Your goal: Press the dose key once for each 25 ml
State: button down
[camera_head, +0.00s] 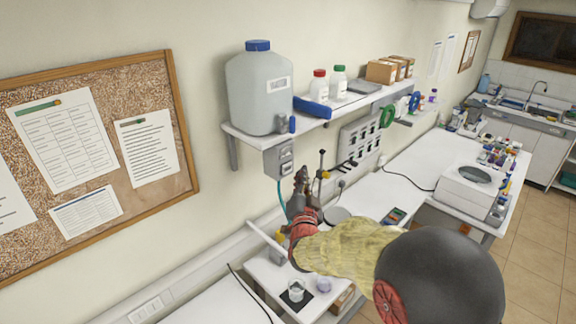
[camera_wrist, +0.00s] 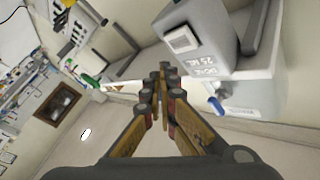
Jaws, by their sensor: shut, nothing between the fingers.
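A grey dosing box (camera_head: 278,160) hangs under the wall shelf, below the large jug. In the wrist view the box (camera_wrist: 208,22) carries a pale square key (camera_wrist: 182,40) in a dark frame and a label (camera_wrist: 208,66) reading "DOSE 25 ML". My gripper (camera_head: 301,174) is shut and empty, just right of the box in the head view. In the wrist view my fingertips (camera_wrist: 160,70) are to the lower left of the key, with a visible gap in the picture. A glass beaker (camera_head: 296,291) stands on a dark mat on the bench below.
The shelf (camera_head: 322,117) bears the capped jug (camera_head: 259,90), bottles and cartons. A teal hose (camera_head: 281,196) runs down from the box. A small container (camera_head: 323,285) stands right of the beaker. A thin upright stand (camera_head: 321,165) is close right of my gripper.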

aim_at(287, 168)
jog(key=shift+w+a+b, duration=0.55)
jog(key=shift+w+a, duration=0.35)
jog(key=shift+w+a+f+b, duration=0.1)
jog(key=shift+w+a+b, duration=0.1)
jog(key=shift+b, duration=0.5)
dwell(0.5)
dwell(0.3)
jog(key=shift+w+a+b, duration=0.4)
jog(key=shift+a+b, duration=0.05)
dwell(0.7)
jog(key=shift+s+d, duration=0.1)
jog(key=shift+d, duration=0.05)
dwell(0.3)
jog(key=shift+s+d+b, duration=0.5)
jog(key=shift+s+b, duration=0.05)
jog(key=shift+b, duration=0.2)
